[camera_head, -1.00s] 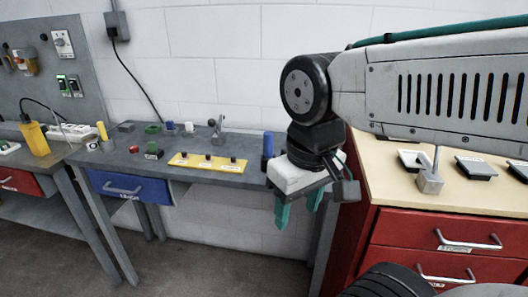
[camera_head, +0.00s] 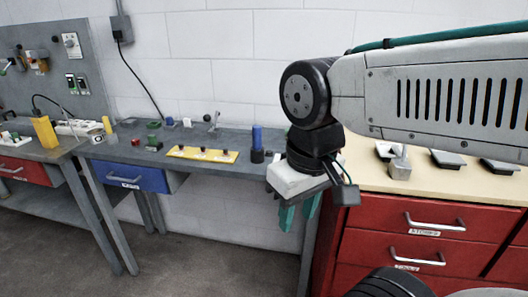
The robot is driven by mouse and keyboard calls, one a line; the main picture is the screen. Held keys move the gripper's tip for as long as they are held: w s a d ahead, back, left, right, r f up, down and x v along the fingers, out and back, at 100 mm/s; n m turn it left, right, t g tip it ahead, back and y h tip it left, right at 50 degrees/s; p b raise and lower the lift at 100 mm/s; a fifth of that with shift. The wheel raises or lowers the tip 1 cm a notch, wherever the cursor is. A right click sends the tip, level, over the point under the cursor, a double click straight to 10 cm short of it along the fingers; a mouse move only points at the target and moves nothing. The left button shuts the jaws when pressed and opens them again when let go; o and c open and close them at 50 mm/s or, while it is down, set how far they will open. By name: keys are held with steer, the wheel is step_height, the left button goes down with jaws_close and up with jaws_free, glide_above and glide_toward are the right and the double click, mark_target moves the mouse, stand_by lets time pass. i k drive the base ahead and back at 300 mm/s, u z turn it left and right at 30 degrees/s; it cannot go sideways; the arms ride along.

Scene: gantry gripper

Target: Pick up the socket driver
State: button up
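No tool can be named the socket driver with certainty. A blue upright handle with a dark base (camera_head: 257,143) stands at the right end of the grey workbench and may be it. My gripper (camera_head: 299,215) hangs pointing down, in front of the gap between the grey bench and the red cabinet. Its two teal fingers are apart with nothing visible between them. In the picture it is to the right of and below the blue handle, not touching it.
A red drawer cabinet (camera_head: 425,213) stands at right with dark trays on top. Open floor lies at lower left.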

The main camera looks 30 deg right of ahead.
mark_target(256, 129)
steer(key=z, duration=0.05)
steer(key=k, duration=0.85)
steer(key=u, duration=0.95)
steer(key=i, duration=1.6)
steer(key=z, duration=0.5)
steer(key=i, duration=0.55)
steer(key=z, duration=1.1)
steer(key=i, duration=0.35)
steer(key=z, duration=0.3)
